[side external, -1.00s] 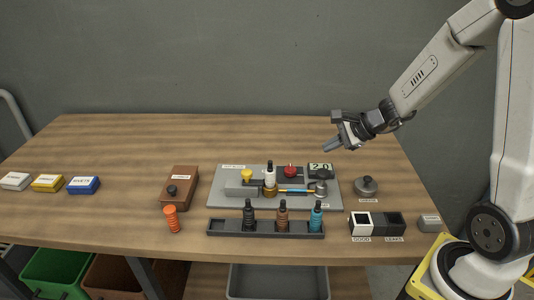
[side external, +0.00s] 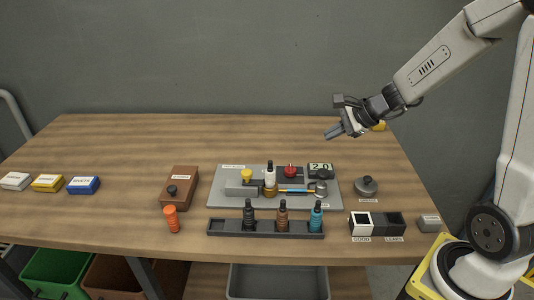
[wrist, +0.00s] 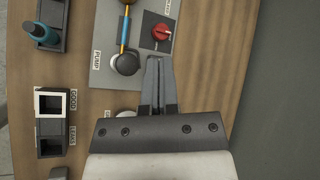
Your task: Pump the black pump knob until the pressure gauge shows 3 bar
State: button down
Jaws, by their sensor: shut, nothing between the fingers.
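The black pump knob (side external: 322,174) sits on top of the pump at the right end of the grey plate. In the wrist view the knob (wrist: 126,64) shows from above, near the PUMP label, left of my fingertips. My gripper (side external: 329,136) is shut and empty, raised above and behind the plate, apart from the knob. In the wrist view my fingers (wrist: 157,62) lie close together and cover part of the plate's edge.
A red knob (side external: 290,171) and a yellow knob (side external: 246,175) are on the plate (side external: 216,199). A rack (side external: 216,227) with several bottles stands in front. A round grey object (side external: 366,186) and GOOD/LEAKS bins (side external: 375,224) lie to the right. The table behind the plate is clear.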

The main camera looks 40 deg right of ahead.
aim_at(325, 171)
jog(key=shift+f, duration=4.3)
jog(key=shift+f, duration=1.75)
dwell(1.0)
jog(key=shift+r, duration=1.75)
